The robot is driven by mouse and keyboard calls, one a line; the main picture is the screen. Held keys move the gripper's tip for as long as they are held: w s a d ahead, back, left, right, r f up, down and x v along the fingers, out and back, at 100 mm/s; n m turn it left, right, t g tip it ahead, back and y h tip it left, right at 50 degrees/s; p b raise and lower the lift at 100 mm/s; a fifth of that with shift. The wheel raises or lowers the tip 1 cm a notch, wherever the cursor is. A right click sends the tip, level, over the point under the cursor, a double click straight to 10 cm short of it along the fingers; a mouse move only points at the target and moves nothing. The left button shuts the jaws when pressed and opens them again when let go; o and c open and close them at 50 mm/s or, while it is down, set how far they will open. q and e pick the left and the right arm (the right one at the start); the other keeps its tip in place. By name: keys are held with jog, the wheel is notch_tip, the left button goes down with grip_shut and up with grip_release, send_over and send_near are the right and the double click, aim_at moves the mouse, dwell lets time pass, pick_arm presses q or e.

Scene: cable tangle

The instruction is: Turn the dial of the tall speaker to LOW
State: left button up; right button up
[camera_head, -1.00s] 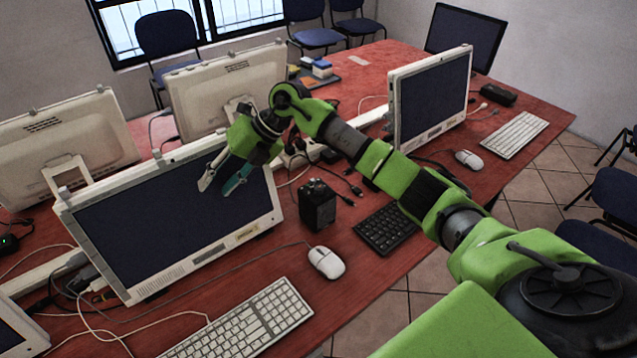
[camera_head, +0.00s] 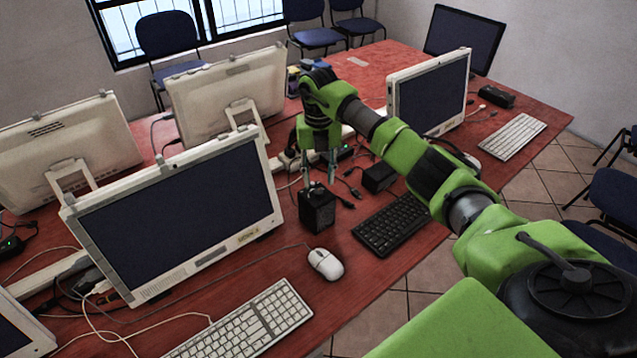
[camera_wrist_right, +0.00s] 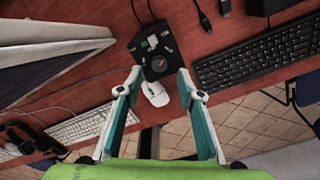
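The tall speaker (camera_head: 317,211) is a black upright box on the red table, right of the front monitor. The right wrist view shows its top (camera_wrist_right: 145,50), with a round dark dial (camera_wrist_right: 158,65) and small white and green marks. Which mark the dial points to is too small to tell. My right gripper (camera_head: 320,180) points down directly over the speaker. Its fingers (camera_wrist_right: 159,83) are open, one on each side of the dial in the wrist view. Whether they touch it I cannot tell. My left gripper is not in view.
A lower black box (camera_head: 379,178) stands right of the speaker, near a black keyboard (camera_head: 391,224). A white mouse (camera_head: 325,263) lies in front. The front monitor (camera_head: 180,215) is close on the left. Cables and plugs (camera_head: 350,190) lie behind the speaker.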

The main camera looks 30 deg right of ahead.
aim_at(318, 191)
jog(key=shift+f+p, duration=0.3)
jog(key=shift+f, duration=1.85)
grip_shut()
